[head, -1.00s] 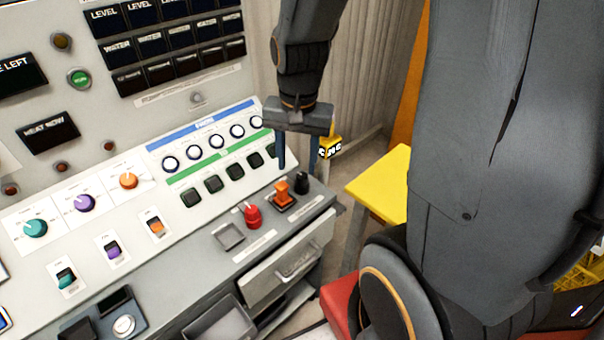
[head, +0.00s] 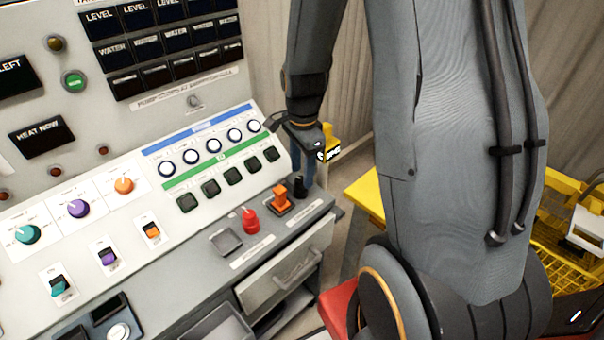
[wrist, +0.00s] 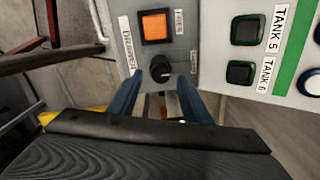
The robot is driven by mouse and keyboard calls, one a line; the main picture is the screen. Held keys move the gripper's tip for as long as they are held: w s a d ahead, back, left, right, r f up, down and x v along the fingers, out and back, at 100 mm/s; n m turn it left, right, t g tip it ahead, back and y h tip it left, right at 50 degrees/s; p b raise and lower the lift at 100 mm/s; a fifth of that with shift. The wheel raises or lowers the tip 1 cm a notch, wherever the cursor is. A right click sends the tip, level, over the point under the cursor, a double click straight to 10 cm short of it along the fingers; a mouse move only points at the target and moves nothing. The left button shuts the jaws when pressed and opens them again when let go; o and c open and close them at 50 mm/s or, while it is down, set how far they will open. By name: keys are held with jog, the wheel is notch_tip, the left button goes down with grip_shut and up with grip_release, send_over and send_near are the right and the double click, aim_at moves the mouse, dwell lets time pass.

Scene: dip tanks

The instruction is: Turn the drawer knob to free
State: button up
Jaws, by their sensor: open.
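The drawer knob (head: 300,187) is a small black knob at the right end of the console's desk, beside an orange switch (head: 281,197). In the wrist view, the knob (wrist: 160,68) has a pale mark on its lower right. Small labels stand around it; the small print is hard to read. My gripper (head: 308,178) is open, with its blue fingers pointing down close to the knob. In the wrist view, the two fingertips of my gripper (wrist: 158,84) lie apart, left and right of the knob and slightly below it in the picture. Contact with the knob cannot be told.
A red knob (head: 250,220) stands left of the orange switch. A drawer front (head: 285,279) with a handle is below the desk. A yellow table (head: 365,192) stands to the right. Tank buttons (wrist: 247,30) are right of the knob in the wrist view.

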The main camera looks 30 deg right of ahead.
jog(key=shift+f, duration=1.05)
jog(key=c, duration=1)
jog(key=shift+c, duration=0.2)
